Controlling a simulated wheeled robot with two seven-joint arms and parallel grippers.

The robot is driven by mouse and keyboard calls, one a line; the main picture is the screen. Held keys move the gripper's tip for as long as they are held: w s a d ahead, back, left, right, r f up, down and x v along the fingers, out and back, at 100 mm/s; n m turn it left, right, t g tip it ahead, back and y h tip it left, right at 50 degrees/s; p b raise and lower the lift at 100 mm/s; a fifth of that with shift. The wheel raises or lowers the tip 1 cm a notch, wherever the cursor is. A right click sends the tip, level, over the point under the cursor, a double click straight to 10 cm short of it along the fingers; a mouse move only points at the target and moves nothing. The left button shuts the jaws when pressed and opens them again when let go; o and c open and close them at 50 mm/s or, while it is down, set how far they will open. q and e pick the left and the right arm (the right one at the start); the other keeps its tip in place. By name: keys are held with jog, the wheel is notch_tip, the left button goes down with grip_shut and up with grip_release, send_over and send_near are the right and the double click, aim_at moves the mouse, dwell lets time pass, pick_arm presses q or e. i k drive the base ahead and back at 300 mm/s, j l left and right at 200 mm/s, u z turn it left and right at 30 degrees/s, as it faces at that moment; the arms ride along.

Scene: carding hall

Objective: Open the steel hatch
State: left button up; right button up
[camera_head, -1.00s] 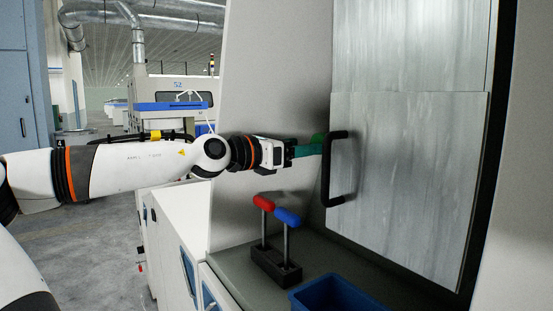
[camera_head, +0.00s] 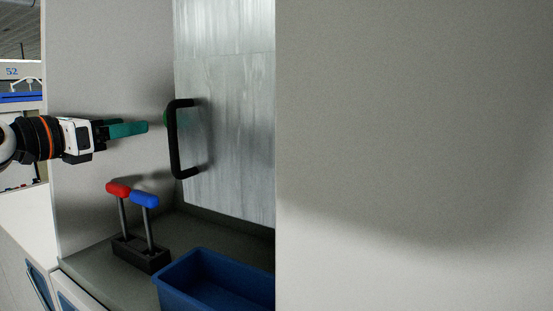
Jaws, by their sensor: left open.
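The steel hatch (camera_head: 238,125) is a grey brushed panel left of centre, and it looks closed. Its right part is hidden behind a pale wall. A black bar handle (camera_head: 174,145) stands upright at its left edge. My left gripper (camera_head: 143,128), with green fingers, comes in from the left at the height of the handle's upper half. It is open, with a small gap in the picture between its fingertips and the handle. A small green patch shows just behind the handle; I cannot tell what it is. My right gripper is not in view.
Below the hatch is a grey ledge (camera_head: 92,272). On it stand a red-knobbed lever (camera_head: 119,190) and a blue-knobbed lever (camera_head: 145,200) in a black base, and a blue bin (camera_head: 190,289). A pale wall (camera_head: 415,130) fills the right half.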

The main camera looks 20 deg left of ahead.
aim_at(224, 105)
jog(key=k+j, duration=0.1)
jog(key=k, duration=0.65)
jog(key=k+j, duration=0.1)
jog(key=k, duration=0.65)
